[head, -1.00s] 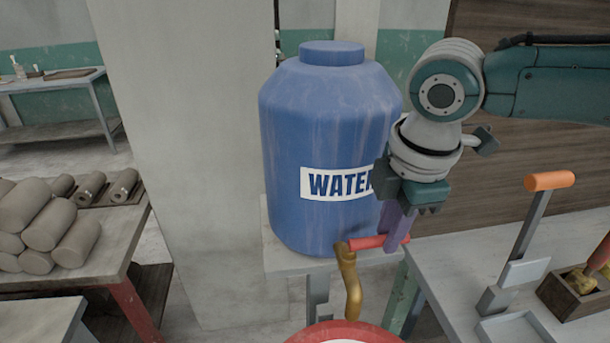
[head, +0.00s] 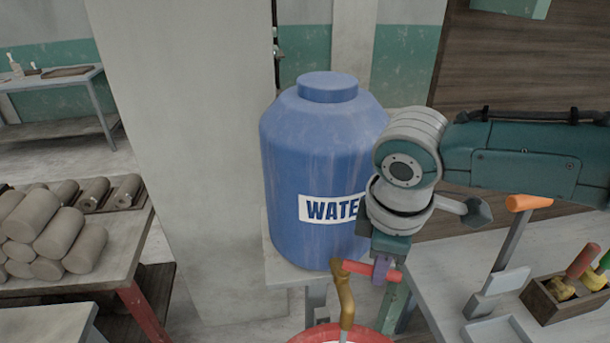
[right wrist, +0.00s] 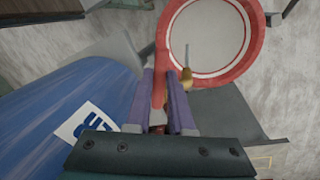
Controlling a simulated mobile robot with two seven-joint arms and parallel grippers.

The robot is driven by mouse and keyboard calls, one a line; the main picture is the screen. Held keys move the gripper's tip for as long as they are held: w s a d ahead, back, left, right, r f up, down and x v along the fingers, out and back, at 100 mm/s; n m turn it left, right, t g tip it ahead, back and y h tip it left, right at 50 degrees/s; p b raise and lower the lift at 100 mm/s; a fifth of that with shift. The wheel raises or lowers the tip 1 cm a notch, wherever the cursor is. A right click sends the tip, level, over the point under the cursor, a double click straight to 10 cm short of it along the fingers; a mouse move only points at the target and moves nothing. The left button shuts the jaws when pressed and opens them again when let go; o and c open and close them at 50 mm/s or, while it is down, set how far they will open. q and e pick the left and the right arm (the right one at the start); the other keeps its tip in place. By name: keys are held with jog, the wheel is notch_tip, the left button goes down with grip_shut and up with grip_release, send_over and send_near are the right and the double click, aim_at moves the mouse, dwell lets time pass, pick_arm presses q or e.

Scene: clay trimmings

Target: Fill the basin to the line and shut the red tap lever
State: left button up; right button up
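The blue water container (head: 315,150) stands on a pale stand. A brass tap (head: 346,302) with a red lever (head: 356,268) is at its lower front. My right gripper (head: 382,272) is at the lever; in the right wrist view its purple fingers (right wrist: 165,95) are close on both sides of the red lever (right wrist: 159,88), shut on it. The red-rimmed white basin (head: 310,337) is below the tap, mostly cut off; the right wrist view shows its round pale inside (right wrist: 207,35). A thin grey streak below the spout may be water. The level is unclear. My left gripper is not in view.
To the right, a grey table (head: 447,300) holds an orange-handled tool (head: 528,203) and a wooden box (head: 545,305) of tools. To the left, a table with red legs holds several clay rolls (head: 45,230). A grey pillar (head: 190,150) stands behind.

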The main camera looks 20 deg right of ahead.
jog(key=o, duration=0.5)
jog(key=shift+c, duration=0.2)
notch_tip(320, 180, up, 10)
jog(key=s+a, duration=0.1)
jog(key=shift+s+a, duration=0.15)
jog(key=shift+s, duration=0.05)
jog(key=shift+f, duration=0.15)
